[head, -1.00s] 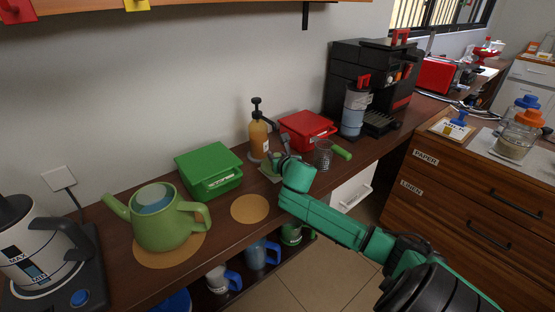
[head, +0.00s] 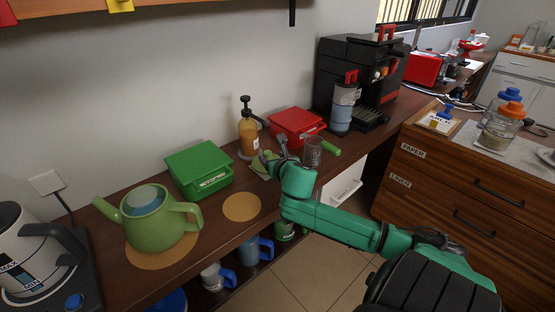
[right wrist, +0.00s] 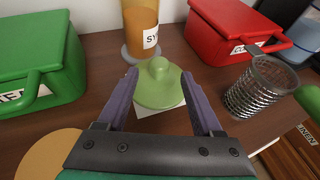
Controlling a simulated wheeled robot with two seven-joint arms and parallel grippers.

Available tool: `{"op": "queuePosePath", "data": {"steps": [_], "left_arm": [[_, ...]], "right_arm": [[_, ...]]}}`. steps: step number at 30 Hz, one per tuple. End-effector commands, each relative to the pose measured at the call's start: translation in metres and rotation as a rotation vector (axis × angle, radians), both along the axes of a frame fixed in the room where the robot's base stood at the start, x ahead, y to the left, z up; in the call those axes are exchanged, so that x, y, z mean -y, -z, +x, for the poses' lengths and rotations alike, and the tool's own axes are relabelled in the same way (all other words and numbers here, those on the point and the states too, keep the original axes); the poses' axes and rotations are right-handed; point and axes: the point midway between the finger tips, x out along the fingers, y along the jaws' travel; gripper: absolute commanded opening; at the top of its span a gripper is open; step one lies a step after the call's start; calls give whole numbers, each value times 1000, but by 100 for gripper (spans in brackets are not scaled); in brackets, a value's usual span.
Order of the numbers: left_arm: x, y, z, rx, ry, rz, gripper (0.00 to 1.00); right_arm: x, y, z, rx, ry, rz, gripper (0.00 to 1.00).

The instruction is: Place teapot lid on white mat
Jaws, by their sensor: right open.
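The green teapot lid (right wrist: 158,82), round with a knob on top, lies on the white mat (right wrist: 168,112), whose near part shows below it in the right wrist view. In the head view the lid (head: 260,164) is small, beside the pump bottle and partly hidden by my gripper. My right gripper (right wrist: 159,78) is open, with one purple finger on each side of the lid. I cannot tell whether the fingers touch it. It also shows in the head view (head: 273,157). The green teapot (head: 160,226) stands on a round tan mat at the left. My left gripper is not in view.
A syrup bottle (right wrist: 141,28) stands just behind the lid. A glass (right wrist: 262,86) and a red box (right wrist: 232,32) are to its right, a green box (right wrist: 38,58) to its left. A bare round tan mat (head: 241,207) lies nearer. A kettle (head: 30,250) is far left.

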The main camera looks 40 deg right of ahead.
Motion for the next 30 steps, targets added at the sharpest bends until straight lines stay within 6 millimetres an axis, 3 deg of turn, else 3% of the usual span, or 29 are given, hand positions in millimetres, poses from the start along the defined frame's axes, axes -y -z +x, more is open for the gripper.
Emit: {"op": "queuePosePath", "data": {"steps": [3, 9, 30], "left_arm": [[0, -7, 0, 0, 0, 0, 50], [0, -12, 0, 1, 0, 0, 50], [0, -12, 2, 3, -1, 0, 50]], "right_arm": [[-11, -11, -24, -4, -3, 0, 67], [-22, -23, -50, 0, -1, 2, 67], [-23, -24, -53, 1, 0, 0, 67]]}}
